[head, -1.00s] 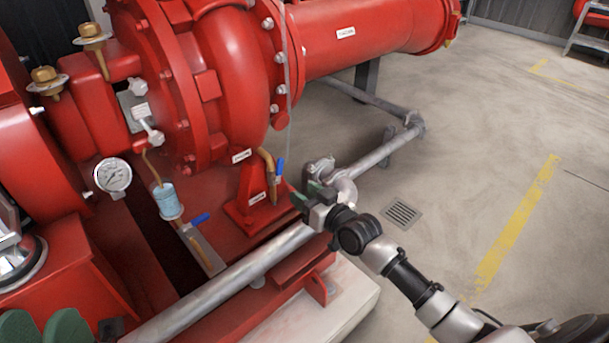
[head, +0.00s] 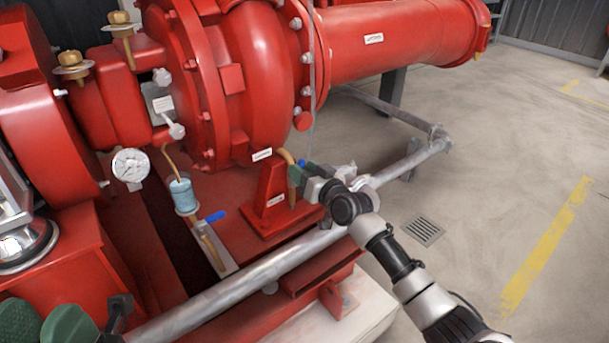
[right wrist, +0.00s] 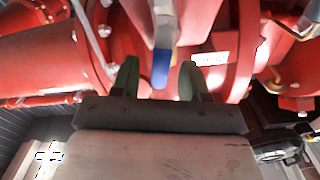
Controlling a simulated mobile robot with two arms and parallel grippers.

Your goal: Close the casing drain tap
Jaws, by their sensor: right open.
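The tap at the pump casing has a bent brass pipe (head: 286,157) and a blue lever (head: 302,163), mostly hidden behind my right gripper in the head view. My right gripper (head: 297,172) is right at this tap. In the right wrist view, the blue lever (right wrist: 161,68) points toward the gripper, its tip between the two green fingers (right wrist: 160,78). The fingers stand apart, with a gap visible on each side of the lever. Two green finger pads of my left gripper (head: 44,325) show at the bottom left, far from the tap; their opening is unclear.
A second blue lever (head: 215,216) sits on a pipe below a light blue cup (head: 183,195). A grey pipe (head: 245,278) runs along the front of the red base, below my right gripper. A pressure gauge (head: 131,165) is at left. The floor at right is clear around a drain grate (head: 423,231).

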